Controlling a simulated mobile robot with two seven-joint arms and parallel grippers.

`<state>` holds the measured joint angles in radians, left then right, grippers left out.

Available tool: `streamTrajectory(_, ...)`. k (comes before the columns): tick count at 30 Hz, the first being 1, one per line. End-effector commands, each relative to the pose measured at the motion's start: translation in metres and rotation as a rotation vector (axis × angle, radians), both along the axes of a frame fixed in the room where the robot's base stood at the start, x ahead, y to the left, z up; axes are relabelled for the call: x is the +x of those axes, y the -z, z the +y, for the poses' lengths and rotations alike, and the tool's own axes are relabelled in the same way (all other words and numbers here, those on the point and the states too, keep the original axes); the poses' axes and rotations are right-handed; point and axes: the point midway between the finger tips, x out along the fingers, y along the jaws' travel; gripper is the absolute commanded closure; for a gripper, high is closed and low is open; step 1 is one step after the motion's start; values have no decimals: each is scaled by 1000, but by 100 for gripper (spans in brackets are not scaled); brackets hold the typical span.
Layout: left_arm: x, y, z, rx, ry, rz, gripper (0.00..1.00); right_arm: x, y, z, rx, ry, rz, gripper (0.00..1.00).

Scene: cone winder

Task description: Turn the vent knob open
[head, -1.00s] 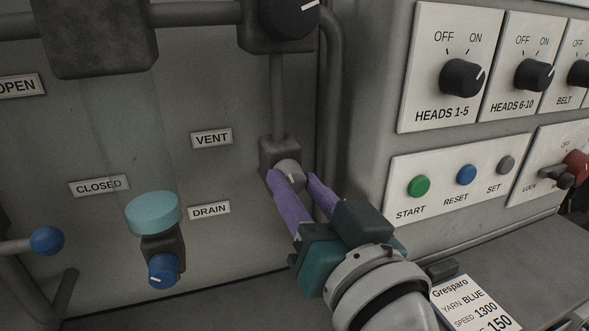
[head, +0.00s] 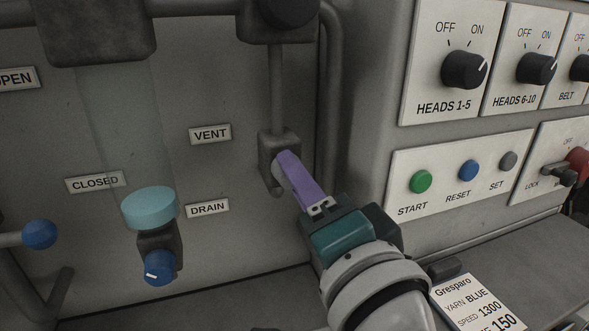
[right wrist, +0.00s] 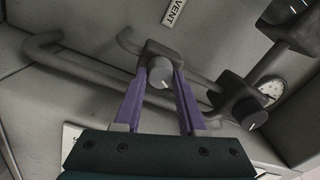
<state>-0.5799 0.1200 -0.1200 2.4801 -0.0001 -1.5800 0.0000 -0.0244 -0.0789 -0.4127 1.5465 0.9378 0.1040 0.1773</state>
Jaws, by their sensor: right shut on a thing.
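The vent knob is a small grey round knob (right wrist: 160,72) on a dark valve block (head: 268,150) at the foot of a thin vertical pipe. The VENT label (head: 210,134) is to its left. My right gripper (head: 284,172) is shut on the knob, its purple fingers on either side of it. In the head view a finger hides most of the knob. In the right wrist view the knob sits between the fingertips, with a small pale mark low on its face. My left gripper is not in view.
A blue drain knob (head: 160,268) sits under a clear cylinder at left, near the DRAIN label (head: 207,208). A blue ball-ended lever (head: 40,235) is at far left. The switch panel (head: 447,172) stands right of my arm. A thick pipe (head: 329,110) runs close beside the valve.

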Motion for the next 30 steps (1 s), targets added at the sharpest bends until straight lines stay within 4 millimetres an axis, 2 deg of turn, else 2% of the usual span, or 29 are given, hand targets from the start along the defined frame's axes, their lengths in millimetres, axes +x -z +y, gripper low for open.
streamTrajectory(11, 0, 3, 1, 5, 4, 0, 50, 0, 0, 0, 153, 0, 49, 100)
streamTrajectory(27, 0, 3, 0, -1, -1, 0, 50, 0, 0, 0, 175, -1, 56, 100)
streamTrajectory(28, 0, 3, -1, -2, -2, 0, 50, 0, 0, 0, 175, -1, 56, 59)
streamTrajectory(30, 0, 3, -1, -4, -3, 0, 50, 0, 0, 0, 174, -1, 56, 51)
